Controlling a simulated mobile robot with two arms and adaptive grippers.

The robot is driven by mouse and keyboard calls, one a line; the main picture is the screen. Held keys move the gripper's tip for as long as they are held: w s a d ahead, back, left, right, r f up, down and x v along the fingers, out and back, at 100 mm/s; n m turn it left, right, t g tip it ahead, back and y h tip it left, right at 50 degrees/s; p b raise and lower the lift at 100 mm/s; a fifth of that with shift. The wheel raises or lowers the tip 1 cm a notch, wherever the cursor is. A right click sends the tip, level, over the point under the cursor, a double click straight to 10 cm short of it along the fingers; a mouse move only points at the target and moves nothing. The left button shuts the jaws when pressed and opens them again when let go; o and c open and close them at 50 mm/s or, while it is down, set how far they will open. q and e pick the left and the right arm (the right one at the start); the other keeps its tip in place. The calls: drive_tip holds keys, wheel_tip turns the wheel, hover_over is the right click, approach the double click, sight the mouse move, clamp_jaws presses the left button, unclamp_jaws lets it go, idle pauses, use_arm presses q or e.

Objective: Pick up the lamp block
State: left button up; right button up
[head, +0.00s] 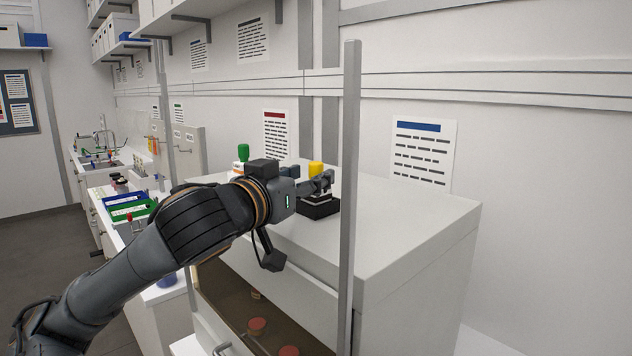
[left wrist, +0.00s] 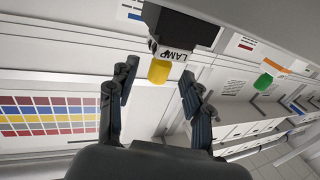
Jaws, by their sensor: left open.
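The lamp block has a black base (head: 320,208), a white part lettered LAMP (left wrist: 177,52) and a yellow knob (head: 316,168). It stands on top of the white cabinet (head: 410,215). My left gripper (head: 322,184) is at the block and partly hides it in the head view. In the left wrist view the two fingers of the left gripper (left wrist: 157,90) are spread, with the yellow knob (left wrist: 159,71) in line with the gap between them. I cannot tell that either finger touches it. My right gripper is in neither view.
A green-knobbed block (head: 243,153) stands further left on the cabinet top, partly behind my arm. A grey upright post (head: 349,200) rises at the cabinet's front, close to my gripper. The cabinet top right of the post is clear. Reddish jar lids (head: 257,326) show inside the cabinet.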

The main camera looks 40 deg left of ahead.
use_arm(q)
drive_tip(key=shift+x, duration=0.85)
clamp_jaws()
drive_tip(key=shift+s+r, duration=0.1)
drive_tip(key=shift+r, duration=0.1)
